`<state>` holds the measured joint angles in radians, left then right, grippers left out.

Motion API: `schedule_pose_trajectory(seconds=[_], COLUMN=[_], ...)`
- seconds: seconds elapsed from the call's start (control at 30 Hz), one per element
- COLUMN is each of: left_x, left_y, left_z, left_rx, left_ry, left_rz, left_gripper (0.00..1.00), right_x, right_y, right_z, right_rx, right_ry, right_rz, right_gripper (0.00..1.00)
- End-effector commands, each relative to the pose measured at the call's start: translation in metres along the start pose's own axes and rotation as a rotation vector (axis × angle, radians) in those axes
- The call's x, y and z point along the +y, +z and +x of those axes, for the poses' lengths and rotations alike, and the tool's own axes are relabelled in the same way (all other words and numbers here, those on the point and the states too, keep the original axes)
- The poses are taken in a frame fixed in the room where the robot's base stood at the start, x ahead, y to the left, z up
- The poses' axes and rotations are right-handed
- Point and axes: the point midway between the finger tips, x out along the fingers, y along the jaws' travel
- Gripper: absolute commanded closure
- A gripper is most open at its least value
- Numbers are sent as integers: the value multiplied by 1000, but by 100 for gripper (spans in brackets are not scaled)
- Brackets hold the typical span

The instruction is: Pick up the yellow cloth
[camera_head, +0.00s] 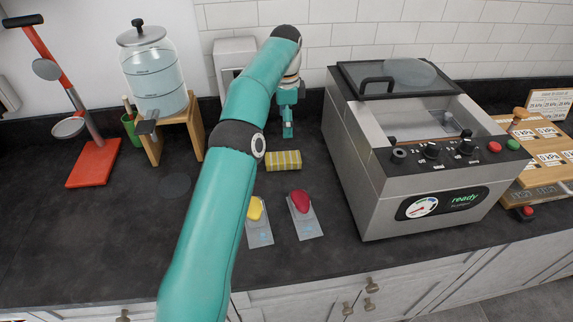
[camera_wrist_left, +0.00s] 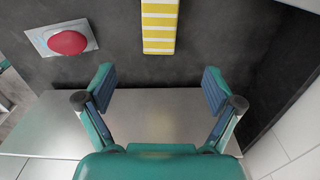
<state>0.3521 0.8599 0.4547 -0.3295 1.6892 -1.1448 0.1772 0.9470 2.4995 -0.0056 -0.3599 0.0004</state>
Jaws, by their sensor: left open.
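A yellow-and-white striped cloth (camera_head: 284,160), a folded, block-like bundle, lies on the dark counter just left of the steel machine. In the left wrist view the striped cloth (camera_wrist_left: 160,27) is at the top middle, partly cut off by the edge. My left gripper (camera_head: 287,128) is above the counter behind the cloth in the head view, near the back wall. In the left wrist view its fingers (camera_wrist_left: 160,82) are wide apart with nothing between them. The cloth is apart from the fingers, beyond their tips in that picture. My right gripper is not in view.
A steel machine (camera_head: 410,190) stands right of the cloth. Two small plates in front hold a yellow piece (camera_head: 255,208) and a red piece (camera_head: 300,201). A glass dispenser (camera_head: 155,80) on a wooden stand and a red stand (camera_head: 93,163) are left. The counter's front left is clear.

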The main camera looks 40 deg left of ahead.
Motion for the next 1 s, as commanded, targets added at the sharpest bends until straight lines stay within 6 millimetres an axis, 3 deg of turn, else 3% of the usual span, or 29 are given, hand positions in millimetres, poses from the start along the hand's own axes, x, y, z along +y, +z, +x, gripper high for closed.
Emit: schedule_pose_trajectory(seconds=[0.07,0.3,0.57,1.0], left_x=[1,1,1,1], left_y=[6,8,9,9], left_z=[23,64,81,129], left_rx=[-2,-3,-3,-3], left_ry=[3,5,5,5], left_rz=[-6,-10,-11,-9], left_gripper=[8,8,8,8], right_x=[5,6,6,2], right_y=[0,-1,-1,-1], right_z=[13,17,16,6], right_rx=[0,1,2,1], right_ry=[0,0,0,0], right_rz=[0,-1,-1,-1], right_gripper=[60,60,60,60])
